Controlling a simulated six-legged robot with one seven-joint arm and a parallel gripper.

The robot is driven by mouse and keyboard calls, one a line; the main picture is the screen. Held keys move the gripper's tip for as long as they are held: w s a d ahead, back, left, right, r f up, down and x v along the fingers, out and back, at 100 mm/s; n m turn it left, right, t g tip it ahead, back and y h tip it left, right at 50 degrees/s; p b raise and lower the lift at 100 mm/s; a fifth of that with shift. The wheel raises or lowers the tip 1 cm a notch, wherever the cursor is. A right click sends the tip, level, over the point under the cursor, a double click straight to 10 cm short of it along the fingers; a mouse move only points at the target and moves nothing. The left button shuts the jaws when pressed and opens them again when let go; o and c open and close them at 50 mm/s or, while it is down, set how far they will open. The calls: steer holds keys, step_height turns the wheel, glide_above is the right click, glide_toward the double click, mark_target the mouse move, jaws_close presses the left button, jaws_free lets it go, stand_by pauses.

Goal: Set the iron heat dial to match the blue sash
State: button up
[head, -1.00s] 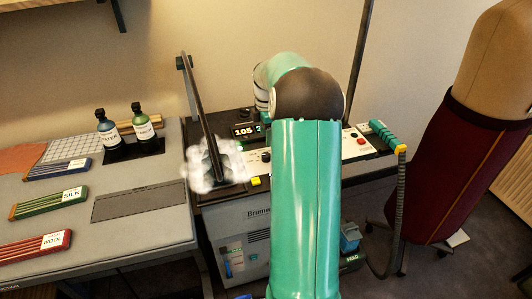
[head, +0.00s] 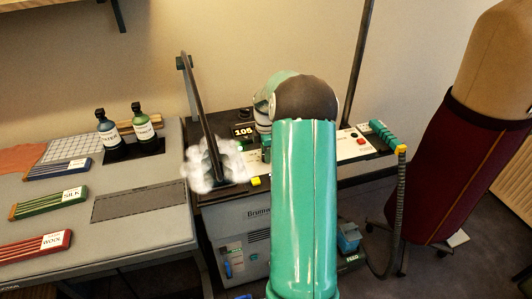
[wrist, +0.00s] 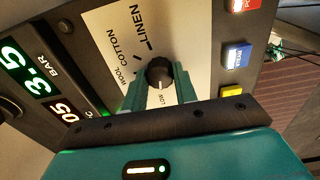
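The iron's heat dial is a black round knob (wrist: 160,73) on a white panel marked LOW, WOOL, COTTON and LINEN; its white mark points toward LOW. My gripper (wrist: 161,80) has one teal finger on each side of the knob. Whether the fingers press on it or stand just clear cannot be told. In the head view my gripper (head: 266,150) is at the ironing station's panel, partly hidden by my arm. The blue sash (head: 48,171) lies folded on the grey table at left; its white label is too small to read.
A green SILK bundle (head: 45,204) and a red WOOL bundle (head: 35,245) lie nearer on the table. White steam surrounds the upright iron (head: 208,130) left of my gripper. Two bottles (head: 125,128) stand behind. Displays (wrist: 30,75) and coloured buttons (wrist: 237,56) flank the dial.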

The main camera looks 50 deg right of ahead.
steer(key=shift+c, duration=0.9)
